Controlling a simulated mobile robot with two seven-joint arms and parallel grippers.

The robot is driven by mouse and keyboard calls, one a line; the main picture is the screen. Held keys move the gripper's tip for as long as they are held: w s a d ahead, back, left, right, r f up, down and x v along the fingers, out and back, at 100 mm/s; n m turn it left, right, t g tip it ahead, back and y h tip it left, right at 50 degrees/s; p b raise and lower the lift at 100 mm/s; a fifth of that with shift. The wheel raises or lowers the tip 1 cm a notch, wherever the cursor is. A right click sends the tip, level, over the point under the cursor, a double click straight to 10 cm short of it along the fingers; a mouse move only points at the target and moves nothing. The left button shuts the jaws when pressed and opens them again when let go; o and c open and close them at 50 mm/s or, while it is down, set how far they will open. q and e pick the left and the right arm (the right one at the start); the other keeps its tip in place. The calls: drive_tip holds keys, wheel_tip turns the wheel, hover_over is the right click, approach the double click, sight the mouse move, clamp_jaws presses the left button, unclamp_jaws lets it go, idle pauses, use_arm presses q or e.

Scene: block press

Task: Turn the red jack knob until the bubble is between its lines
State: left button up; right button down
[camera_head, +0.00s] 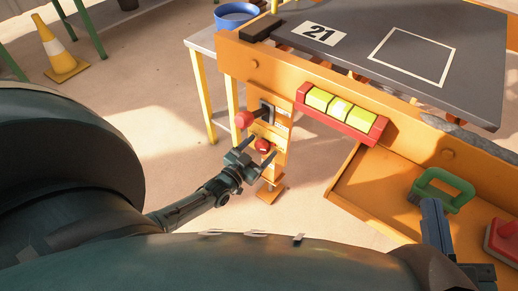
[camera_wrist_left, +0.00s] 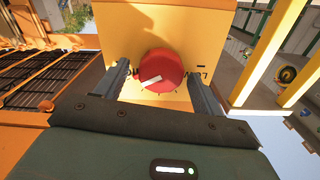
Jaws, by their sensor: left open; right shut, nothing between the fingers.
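The red jack knob (camera_head: 263,145) sits on the orange post below the table's corner. In the left wrist view the knob (camera_wrist_left: 163,72) is round, with a white mark slanting on its face. My left gripper (camera_head: 260,152) is open, with one finger on either side of the knob; in the left wrist view gaps show between fingers and knob. The level (camera_head: 340,108) has a yellow-green vial in a red holder on the orange beam. A pale patch shows near its middle; I cannot tell whether the bubble lies between its lines. My right gripper (camera_head: 432,206) is shut and empty at the lower right.
A red ball-ended lever (camera_head: 243,119) sticks out just above the knob. A blue bucket (camera_head: 236,15) stands behind; a cone (camera_head: 58,55) is far left.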

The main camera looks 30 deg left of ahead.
drive_tip(key=shift+r, duration=0.15)
use_arm(q)
drive_tip(key=shift+s, duration=0.35)
drive_tip(key=s+p, duration=0.1)
drive_tip(key=s, duration=0.1)
drive_tip(key=shift+s+a+r+p, duration=0.1)
drive_tip(key=shift+s+a+p, duration=0.05)
drive_tip(key=shift+s+p, duration=0.2)
drive_tip(key=p, duration=0.2)
approach(260, 148)
drive_tip(key=s, duration=0.4)
drive_tip(key=shift+a, duration=0.15)
use_arm(e)
drive_tip(key=shift+d+n+h, duration=0.4)
drive_tip(key=shift+d, duration=0.1)
drive_tip(key=shift+a, duration=0.15)
